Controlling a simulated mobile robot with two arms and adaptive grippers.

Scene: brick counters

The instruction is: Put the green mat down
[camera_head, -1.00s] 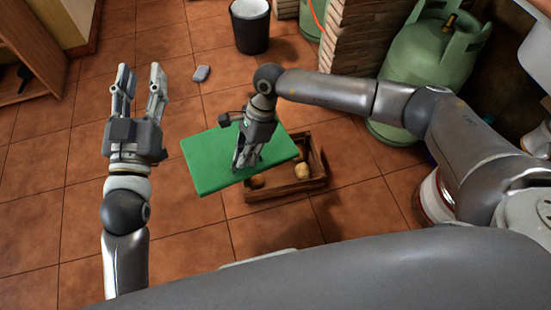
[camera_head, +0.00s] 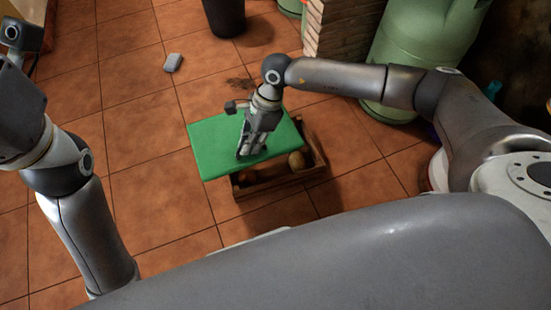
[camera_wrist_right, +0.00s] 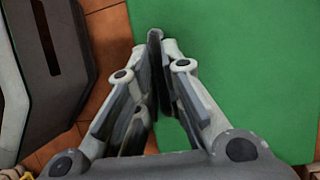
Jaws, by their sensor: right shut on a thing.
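The green mat (camera_head: 213,150) is a flat, stiff-looking rectangle. I cannot tell whether mat and crate touch. In the right wrist view the mat (camera_wrist_right: 250,70) fills the right side, and the closed fingertips (camera_wrist_right: 156,45) are at its edge. My left gripper is cut off at the head view's left edge; its fingers do not show.
The crate holds round, potato-like things (camera_head: 297,160). A dark bin (camera_head: 224,15), a brick pillar (camera_head: 340,28) and a green gas cylinder (camera_head: 420,45) stand at the back. Floor left of the mat is clear.

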